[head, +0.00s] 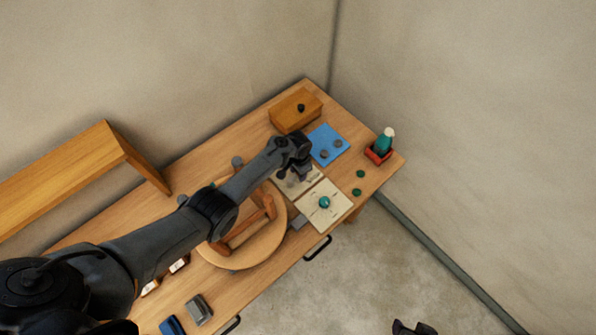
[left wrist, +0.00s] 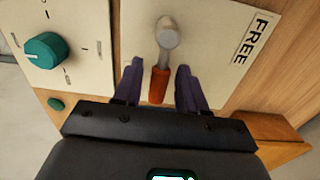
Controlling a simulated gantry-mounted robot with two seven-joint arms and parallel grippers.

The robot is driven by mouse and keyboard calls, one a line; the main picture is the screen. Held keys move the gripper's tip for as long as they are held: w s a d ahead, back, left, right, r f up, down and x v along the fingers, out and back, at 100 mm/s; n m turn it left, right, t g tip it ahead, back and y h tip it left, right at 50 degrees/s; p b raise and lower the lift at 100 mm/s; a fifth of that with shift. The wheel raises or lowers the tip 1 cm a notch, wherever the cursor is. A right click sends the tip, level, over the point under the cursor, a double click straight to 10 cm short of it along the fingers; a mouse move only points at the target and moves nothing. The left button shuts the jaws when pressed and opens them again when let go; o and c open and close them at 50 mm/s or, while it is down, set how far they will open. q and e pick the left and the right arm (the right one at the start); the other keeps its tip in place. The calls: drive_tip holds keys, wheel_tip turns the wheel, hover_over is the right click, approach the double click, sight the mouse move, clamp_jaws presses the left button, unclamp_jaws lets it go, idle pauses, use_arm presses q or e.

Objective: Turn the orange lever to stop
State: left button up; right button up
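The orange lever (left wrist: 158,86) shows in the left wrist view, with a round metal pivot (left wrist: 167,34) on a cream panel (left wrist: 205,25). Its handle extends from the pivot toward my gripper. A "FREE" label (left wrist: 254,38) is on the panel to the right; no stop label is visible. My left gripper (left wrist: 160,68) is open, with one purple finger on each side of the handle and gaps visible. In the head view my left gripper (head: 294,168) covers the lever and part of the panel. Something dark at the bottom edge looks like my right gripper (head: 413,327), its fingers unclear.
A second cream panel with a teal knob (head: 324,202) lies beside the lever's panel. A blue panel (head: 327,145), wooden box (head: 296,111) and red tray (head: 378,153) with a teal figure stand farther back. A round wooden piece (head: 249,264) lies under my left arm.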

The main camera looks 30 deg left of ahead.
use_arm(q)
drive_tip(key=shift+o, duration=0.3)
wheel_tip(320, 180, up, 11)
drive_tip(key=p, duration=0.2)
drive_tip(key=shift+p, duration=0.3)
drive_tip(key=shift+f, duration=0.1)
idle(0.4)
